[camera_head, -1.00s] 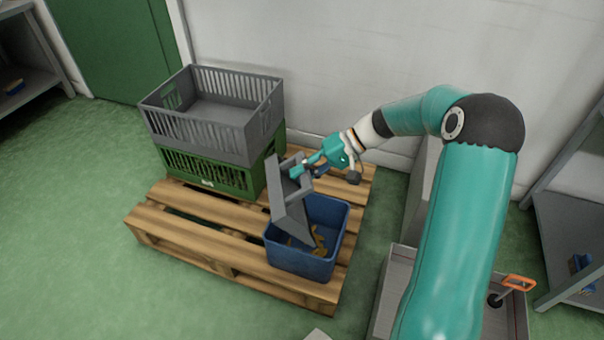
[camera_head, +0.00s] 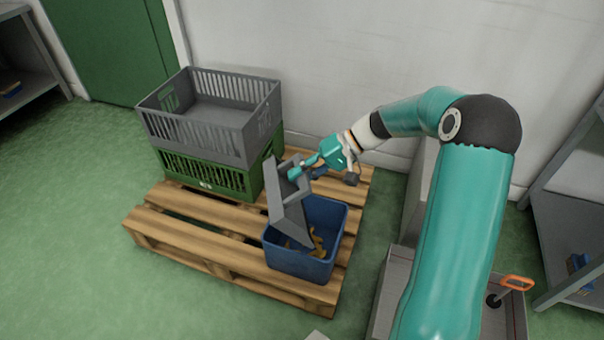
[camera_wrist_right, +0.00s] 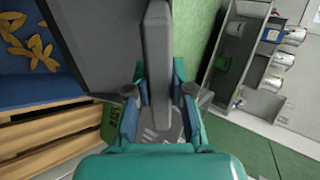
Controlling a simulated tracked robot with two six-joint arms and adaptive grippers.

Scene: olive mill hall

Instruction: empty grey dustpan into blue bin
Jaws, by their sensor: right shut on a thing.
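The grey dustpan (camera_head: 288,212) is steeply tilted over the blue bin (camera_head: 300,262), its lower edge reaching into the bin's opening. My right gripper (camera_head: 300,171) is shut on the dustpan's handle, which shows between the fingers (camera_wrist_right: 158,95) in the right wrist view. Yellow-brown leaf-like pieces (camera_head: 316,243) lie in the bin; they also show in the right wrist view (camera_wrist_right: 28,42). The dustpan hides part of the bin's inside. My left gripper is not in view.
The bin stands on a wooden pallet (camera_head: 185,233). A grey crate (camera_head: 205,135) stacked on a green crate (camera_head: 205,172) stands at the pallet's back left. A white wall is close behind. Green floor at the left is clear.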

